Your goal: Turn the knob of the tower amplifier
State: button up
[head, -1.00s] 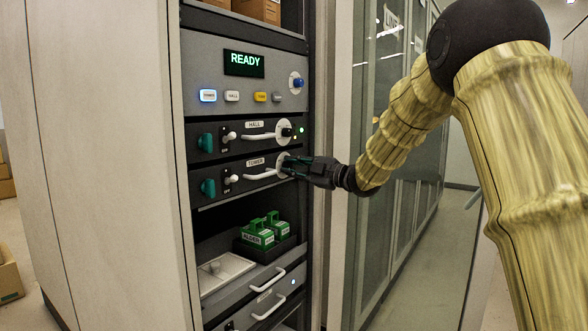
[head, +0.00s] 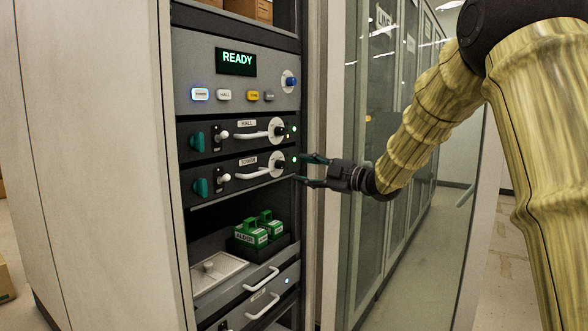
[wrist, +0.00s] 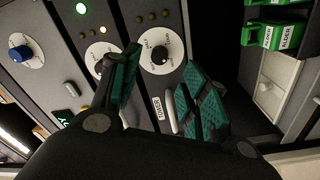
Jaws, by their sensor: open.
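The tower amplifier (head: 232,182) is the lower of two dark rack units, with a TOWER label, a green knob at its left, a white-tipped switch and a white handle. Its black knob (head: 279,165) sits on a round white dial at the right; the dial also shows in the wrist view, with the black knob (wrist: 160,54) at its middle. My gripper (head: 301,169) is open and empty, apart from the knob, out in front and to its right. In the wrist view its green-padded fingers (wrist: 160,85) spread to either side below the dial.
The HALL amplifier (head: 223,134) is directly above, with a similar dial. A panel with a READY display (head: 237,60) and buttons is higher. Green ALDER blocks (head: 252,232) stand on the shelf below. A glass-doored cabinet (head: 380,90) is at the right.

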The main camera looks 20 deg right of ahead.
jog(key=shift+v, duration=2.55)
jog(key=s+a+f+m+g+h+p, duration=0.15)
jog(key=f+m, duration=0.25)
jog(key=f, duration=0.8)
jog(key=s+a+f+m+h+p, duration=0.1)
jog(key=s+a+f+m+h, duration=0.15)
jog(key=f, duration=0.95)
jog(key=s+a+f+m+g+h+p, duration=0.1)
jog(key=a+f+m+h+p, duration=0.3)
jog(key=f, duration=0.8)
jog(key=s+f+m+g+h, duration=0.1)
jog(key=s+f+m+g, duration=0.35)
jog(key=s+f, duration=1.25)
jog(key=s+a+f+m+g+p, duration=0.1)
jog(key=s+f+g, duration=0.1)
jog(key=s, duration=0.8)
jog(key=s+a+f+m+g+h, duration=0.1)
jog(key=s+f, duration=0.4)
jog(key=s, duration=0.6)
jog(key=s+a+f+m+g+h+p, duration=0.1)
jog(key=s+a+f+m+g, duration=0.1)
jog(key=s, duration=0.9)
jog(key=shift+f+m+g+p, duration=0.3)
jog(key=shift+f+m+g, duration=0.3)
jog(key=shift+f+g, duration=0.45)
